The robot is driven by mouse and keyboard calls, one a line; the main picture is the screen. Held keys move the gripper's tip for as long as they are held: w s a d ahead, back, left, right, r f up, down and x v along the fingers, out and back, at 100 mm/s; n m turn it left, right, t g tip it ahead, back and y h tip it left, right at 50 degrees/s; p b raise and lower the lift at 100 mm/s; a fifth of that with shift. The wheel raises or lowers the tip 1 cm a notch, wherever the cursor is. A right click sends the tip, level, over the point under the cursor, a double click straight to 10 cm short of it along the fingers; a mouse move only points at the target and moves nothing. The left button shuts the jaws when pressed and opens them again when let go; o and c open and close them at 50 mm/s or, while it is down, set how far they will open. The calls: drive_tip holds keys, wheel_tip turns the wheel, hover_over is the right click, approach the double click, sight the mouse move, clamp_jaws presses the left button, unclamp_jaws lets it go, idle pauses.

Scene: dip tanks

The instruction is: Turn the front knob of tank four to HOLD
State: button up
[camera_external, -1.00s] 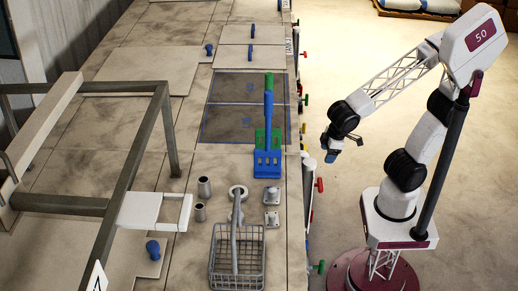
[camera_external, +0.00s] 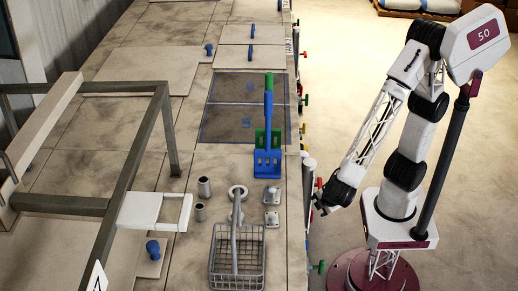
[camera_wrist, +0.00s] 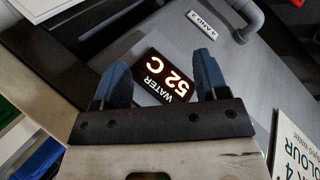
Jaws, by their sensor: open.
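My gripper (camera_external: 322,208) is low at the front face of the tank row, right of the counter edge. In the wrist view its two blue fingers (camera_wrist: 162,78) are apart with nothing between them. Beyond them is a lit display (camera_wrist: 166,80) reading WATER 52 C on a grey panel. A red knob (camera_external: 319,183) sticks out of the front just above my gripper, and a green knob (camera_external: 321,266) is lower down. I cannot tell which knob belongs to tank four. No knob or HOLD mark is readable in the wrist view.
A printed sign (camera_wrist: 297,140) is at lower right.

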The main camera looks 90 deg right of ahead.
wheel_tip(320, 180, down, 5)
drive_tip(key=n+t+h, duration=0.2)
drive_tip(key=n, duration=0.2)
drive_tip(key=s+a+f+n+t+y, duration=0.2)
drive_tip(key=a+n+t+y, duration=0.4)
drive_tip(key=a+n+t, duration=0.6)
drive_tip(key=s+a+n, duration=0.1)
drive_tip(key=a+n, duration=0.2)
drive_tip(key=shift+s+a+t+y, duration=0.15)
drive_tip(key=shift+t+y, duration=0.25)
drive_tip(key=shift+w, duration=0.2)
drive_tip(key=w, duration=0.7)
drive_tip(key=shift+w+d, duration=0.2)
drive_tip(key=c, duration=0.9)
